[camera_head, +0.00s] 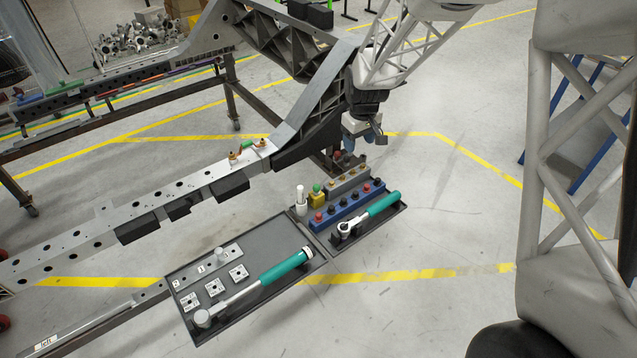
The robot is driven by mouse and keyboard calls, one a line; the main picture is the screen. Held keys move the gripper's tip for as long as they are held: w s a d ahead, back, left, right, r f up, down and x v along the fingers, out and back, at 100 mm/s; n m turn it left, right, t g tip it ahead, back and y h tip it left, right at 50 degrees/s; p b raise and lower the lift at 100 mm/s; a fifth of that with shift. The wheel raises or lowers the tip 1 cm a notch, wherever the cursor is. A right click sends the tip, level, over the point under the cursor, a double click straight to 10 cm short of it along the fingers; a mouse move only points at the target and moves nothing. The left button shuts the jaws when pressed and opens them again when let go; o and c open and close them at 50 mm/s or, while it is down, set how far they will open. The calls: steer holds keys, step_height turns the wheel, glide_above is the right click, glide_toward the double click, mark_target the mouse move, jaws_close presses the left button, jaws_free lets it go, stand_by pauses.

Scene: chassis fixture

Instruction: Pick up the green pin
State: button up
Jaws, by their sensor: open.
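A small green-topped piece (317,187) stands upright in a yellow block at the back left of the right-hand tray (330,246). My gripper (372,138) hangs from the arm above and to the right of the yellow block, behind the tray in the picture. It is open, and nothing shows between its small fingers. It is apart from both green pieces.
A blue rack (345,206) and a grey rack (351,182) hold several pins near the green-topped piece. A white bottle (301,203) stands just left. A green-handled ratchet (370,216) lies in front. The left tray (247,318) holds a torque wrench (262,283). The chassis rail (190,205) runs alongside.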

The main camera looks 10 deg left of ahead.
steer(key=w+a+f+n, duration=0.2)
steer(key=w+a+f, duration=0.4)
steer(key=f, duration=0.4)
steer(key=n, duration=0.2)
glide_above(317, 186)
steer(key=shift+g, duration=0.4)
step_height(317, 186, down, 13)
steer(key=shift+d+f, duration=0.1)
steer(key=shift+f, duration=0.3)
steer(key=shift+f, duration=1.3)
steer(key=shift+a+f, duration=0.2)
steer(key=shift+f, duration=2.4)
